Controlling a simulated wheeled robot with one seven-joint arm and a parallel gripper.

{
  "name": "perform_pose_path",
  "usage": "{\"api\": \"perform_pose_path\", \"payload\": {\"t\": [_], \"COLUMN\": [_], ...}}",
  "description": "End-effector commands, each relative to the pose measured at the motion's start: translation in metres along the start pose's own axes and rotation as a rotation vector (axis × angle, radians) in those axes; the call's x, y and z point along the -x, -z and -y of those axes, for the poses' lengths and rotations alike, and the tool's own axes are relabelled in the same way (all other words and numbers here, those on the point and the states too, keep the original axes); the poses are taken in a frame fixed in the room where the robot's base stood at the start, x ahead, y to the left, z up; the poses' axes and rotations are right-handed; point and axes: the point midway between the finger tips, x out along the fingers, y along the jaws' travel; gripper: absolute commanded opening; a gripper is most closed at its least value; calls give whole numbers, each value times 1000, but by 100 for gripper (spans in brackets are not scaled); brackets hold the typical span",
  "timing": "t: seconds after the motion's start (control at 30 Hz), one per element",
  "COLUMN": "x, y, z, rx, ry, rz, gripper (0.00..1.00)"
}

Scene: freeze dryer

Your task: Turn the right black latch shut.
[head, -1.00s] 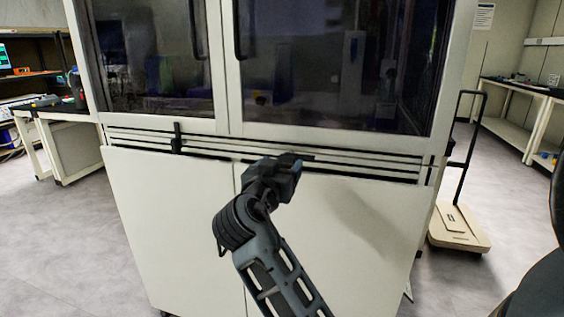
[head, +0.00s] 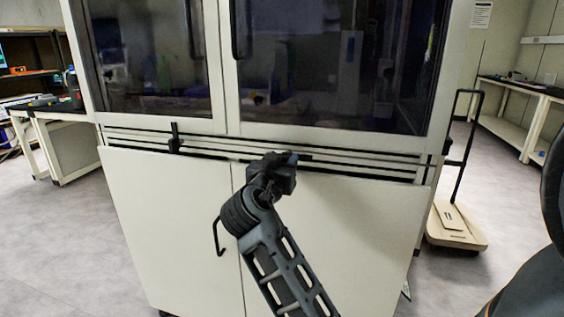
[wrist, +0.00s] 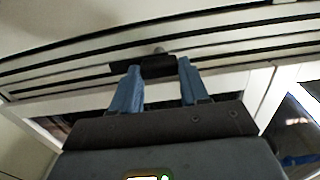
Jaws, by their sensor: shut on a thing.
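The right black latch (wrist: 158,67) lies along the slatted strip of the cabinet in the wrist view, between the two blue fingertips of my gripper (wrist: 157,72). My gripper is shut on it. In the head view my gripper (head: 290,158) is at the strip below the right glass door and hides most of this latch. A short dark piece of it (head: 304,157) shows just right of the fingers and looks about level, along the strip. The left black latch (head: 175,138) stands upright across the strip, well to the left.
White lower cabinet doors (head: 165,220) are below the strip. Glass doors (head: 330,70) with black handles are above it. A beige platform cart (head: 455,225) stands on the floor at the right. A side bench (head: 65,150) is at the left. The floor on both sides is mostly open.

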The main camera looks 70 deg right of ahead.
Motion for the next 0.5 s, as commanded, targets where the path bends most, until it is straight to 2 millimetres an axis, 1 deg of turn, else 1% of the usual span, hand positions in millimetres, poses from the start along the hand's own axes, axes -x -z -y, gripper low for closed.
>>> {"api": "perform_pose_path", "payload": {"t": [0.03,0.17,0.37,0.5], "x": [0,0,0,1], "y": [0,0,0,1], "z": [0,0,0,1], "rx": [0,0,14,56], "ry": [0,0,0,1], "rz": [0,0,0,0], "gripper": [26,14,14,14]}}
